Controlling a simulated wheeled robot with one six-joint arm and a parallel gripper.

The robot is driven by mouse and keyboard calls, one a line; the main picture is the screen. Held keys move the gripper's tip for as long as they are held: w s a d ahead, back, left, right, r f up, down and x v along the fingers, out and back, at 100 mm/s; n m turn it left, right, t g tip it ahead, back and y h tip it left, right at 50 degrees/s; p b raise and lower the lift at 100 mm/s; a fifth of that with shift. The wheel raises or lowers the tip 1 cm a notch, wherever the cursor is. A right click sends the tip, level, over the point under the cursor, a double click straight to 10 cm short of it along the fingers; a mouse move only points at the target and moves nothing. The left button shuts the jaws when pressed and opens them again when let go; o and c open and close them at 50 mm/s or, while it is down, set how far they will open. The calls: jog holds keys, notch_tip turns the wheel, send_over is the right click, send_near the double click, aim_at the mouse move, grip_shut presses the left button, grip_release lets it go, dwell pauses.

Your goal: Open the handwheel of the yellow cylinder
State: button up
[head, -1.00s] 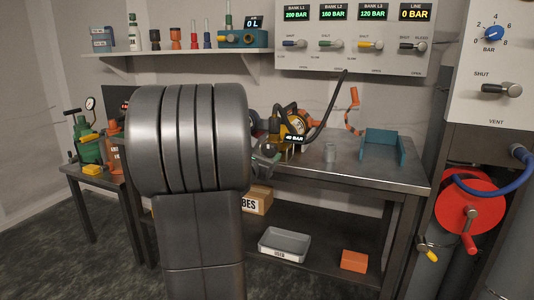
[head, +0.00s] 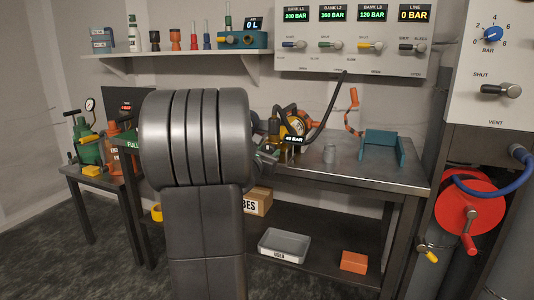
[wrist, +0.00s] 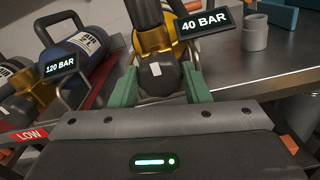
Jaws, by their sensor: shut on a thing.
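The yellow cylinder (wrist: 151,41) stands upside of my jaws in the wrist view, with a "40 BAR" tag beside it. Its dark handwheel (wrist: 157,76), with a small white mark, sits between the green fingers of my gripper (wrist: 161,88). My gripper is shut on the handwheel. In the head view the yellow cylinder (head: 275,126) shows in part on the bench behind its tag. My gripper there is mostly hidden behind my own arm. How far the handwheel is turned cannot be told.
A blue cylinder (wrist: 78,58) tagged "120 BAR" lies in a rack to the left in the wrist view. A grey cup (head: 329,153) and a teal holder (head: 383,148) stand to the right on the metal bench (head: 385,178). A black hose arches above the bench.

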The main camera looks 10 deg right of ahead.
jog(key=shift+n, duration=0.3)
jog(key=n, duration=0.6)
jog(key=shift+a+p, duration=0.1)
jog(key=shift+p, duration=0.2)
jog(key=n+p, duration=0.2)
jog(key=n, duration=0.4)
jog(key=shift+w+n, duration=0.1)
jog(key=shift+n, duration=0.2)
jog(key=n+p, duration=0.2)
jog(key=n, duration=0.4)
jog(key=shift+a+f+n+p, duration=0.1)
jog(key=shift+n+p, duration=0.2)
jog(key=shift+p, duration=0.1)
jog(key=n+p, duration=0.3)
jog(key=n, duration=0.4)
jog(key=shift+p, duration=0.4)
jog(key=shift+s+d+f+n+p, duration=0.1)
jog(key=shift+n+p, duration=2.15)
jog(key=shift+n, duration=2.25)
jog(key=shift+s+d+n+p, duration=0.1)
jog(key=shift+n+p, duration=2.1)
jog(key=shift+n, duration=2.3)
jog(key=shift+d+f+n+p, duration=0.1)
jog(key=shift+n+p, duration=2.15)
jog(key=shift+n, duration=2.25)
